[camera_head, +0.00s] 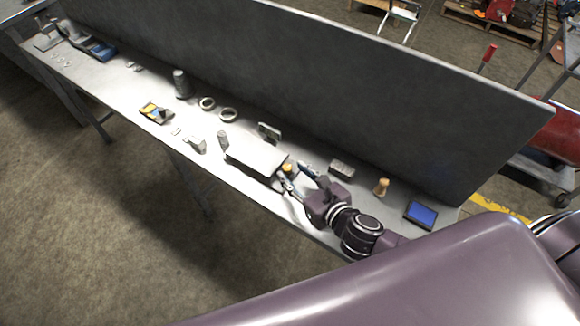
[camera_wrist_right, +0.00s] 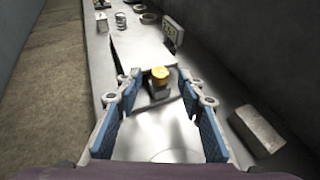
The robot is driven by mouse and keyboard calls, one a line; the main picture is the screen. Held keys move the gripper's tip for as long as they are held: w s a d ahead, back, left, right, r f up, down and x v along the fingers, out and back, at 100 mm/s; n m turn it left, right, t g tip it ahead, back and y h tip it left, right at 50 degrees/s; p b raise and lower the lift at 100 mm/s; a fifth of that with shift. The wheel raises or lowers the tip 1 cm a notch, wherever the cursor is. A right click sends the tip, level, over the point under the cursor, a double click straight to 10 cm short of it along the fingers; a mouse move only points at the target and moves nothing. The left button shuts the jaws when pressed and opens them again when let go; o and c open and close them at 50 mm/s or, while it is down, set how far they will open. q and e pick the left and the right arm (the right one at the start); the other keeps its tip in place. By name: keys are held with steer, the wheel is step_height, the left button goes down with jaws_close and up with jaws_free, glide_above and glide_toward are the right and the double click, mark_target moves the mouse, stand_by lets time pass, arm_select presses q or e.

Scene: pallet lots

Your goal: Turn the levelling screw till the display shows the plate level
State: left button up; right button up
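The pale flat plate (camera_head: 257,154) lies on the bench; it also shows in the wrist view (camera_wrist_right: 138,48). The levelling screw with a yellow knob (camera_wrist_right: 160,73) stands at its near end, and the knob shows in the head view (camera_head: 287,167). A small upright display (camera_wrist_right: 172,33) stands beside the plate, with figures too small to read surely; in the head view it is a small grey block (camera_head: 268,131). My right gripper (camera_wrist_right: 160,88) is open, with its blue-padded fingers either side of the knob and apart from it. My left gripper is not in view.
A grey block (camera_wrist_right: 256,129) lies right of my right gripper. A wooden peg (camera_head: 381,187) and a blue-screened tablet (camera_head: 421,213) are farther right. Rings (camera_head: 228,114), a dark cylinder (camera_head: 181,83) and a yellow device (camera_head: 156,113) lie left. A tall dark panel (camera_head: 300,80) backs the bench.

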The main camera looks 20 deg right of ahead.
mark_target(287, 169)
steer(key=shift+x, duration=1.35)
steer(key=c, duration=0.5)
jaws_close()
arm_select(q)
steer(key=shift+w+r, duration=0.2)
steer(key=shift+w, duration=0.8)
arm_select(e)
steer(key=shift+r, duration=0.1)
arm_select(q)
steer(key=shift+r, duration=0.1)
